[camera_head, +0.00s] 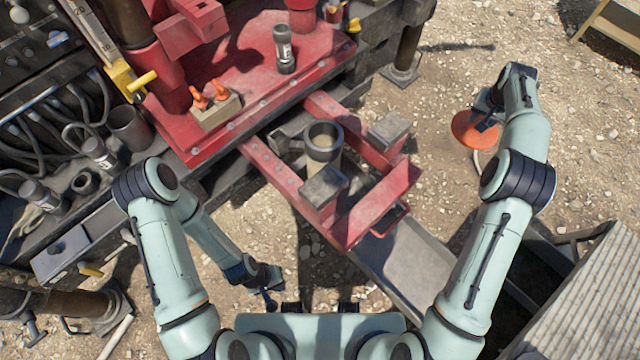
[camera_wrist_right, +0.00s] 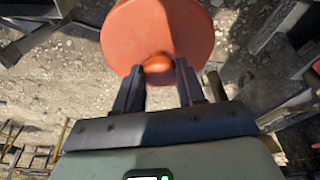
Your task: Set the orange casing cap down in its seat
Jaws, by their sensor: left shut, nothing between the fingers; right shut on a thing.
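The orange casing cap (camera_head: 471,131) is a round disc at the right in the head view, held out over the gravel. In the right wrist view the cap (camera_wrist_right: 158,28) shows a small knob between the fingers. My right gripper (camera_head: 484,115) is shut on that knob; its fingers also show in the right wrist view (camera_wrist_right: 158,85). An upright grey casing pipe (camera_head: 323,150) with an open top stands inside the red frame, well left of the cap. I cannot tell for sure that it is the seat. My left gripper (camera_head: 270,297) is shut and empty, low at the left of centre.
The red frame (camera_head: 372,205) has grey blocks (camera_head: 325,187) beside the pipe. A red deck (camera_head: 250,75) holds a grey cylinder (camera_head: 285,50) and an orange-handled block (camera_head: 216,108). A ribbed grey surface (camera_head: 590,300) lies at lower right. Open gravel (camera_head: 590,150) is at the right.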

